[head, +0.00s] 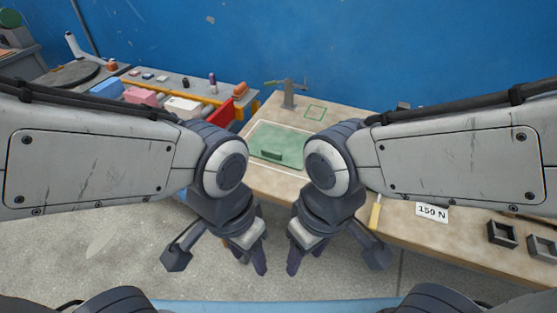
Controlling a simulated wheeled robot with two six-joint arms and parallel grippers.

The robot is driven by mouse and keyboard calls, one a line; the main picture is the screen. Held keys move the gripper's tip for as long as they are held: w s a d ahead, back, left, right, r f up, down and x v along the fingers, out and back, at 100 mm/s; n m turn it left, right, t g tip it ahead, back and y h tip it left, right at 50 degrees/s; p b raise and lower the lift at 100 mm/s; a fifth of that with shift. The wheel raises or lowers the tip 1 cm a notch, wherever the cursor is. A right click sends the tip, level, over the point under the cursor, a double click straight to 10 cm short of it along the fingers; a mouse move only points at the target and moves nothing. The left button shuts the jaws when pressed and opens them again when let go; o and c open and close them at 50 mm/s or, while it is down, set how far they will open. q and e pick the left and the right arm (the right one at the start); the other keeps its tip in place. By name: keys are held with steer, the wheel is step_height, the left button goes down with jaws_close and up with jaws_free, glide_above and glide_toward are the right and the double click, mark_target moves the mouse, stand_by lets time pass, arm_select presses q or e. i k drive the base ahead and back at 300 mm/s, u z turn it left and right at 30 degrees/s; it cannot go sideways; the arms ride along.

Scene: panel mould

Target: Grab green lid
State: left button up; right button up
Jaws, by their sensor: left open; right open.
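A flat green panel (283,137), which looks like the green lid, lies on the light tabletop inside a pale outline in the head view. A small raised green block, perhaps its handle, stands near its front edge. My arms partly cover its sides. My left gripper (252,261) hangs open and empty in front of the table, nearer to me than the panel. My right gripper (301,263) hangs open and empty beside it, a little to the right. Neither gripper touches the panel.
A yellow-handled tool (375,213), a "150 N" sign (431,212) and dark square frames (502,235) are at right. Coloured blocks (141,96) crowd the left bench.

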mark_target(274, 144)
steer(key=u, duration=0.5)
steer(key=i, duration=1)
steer(key=z, duration=0.15)
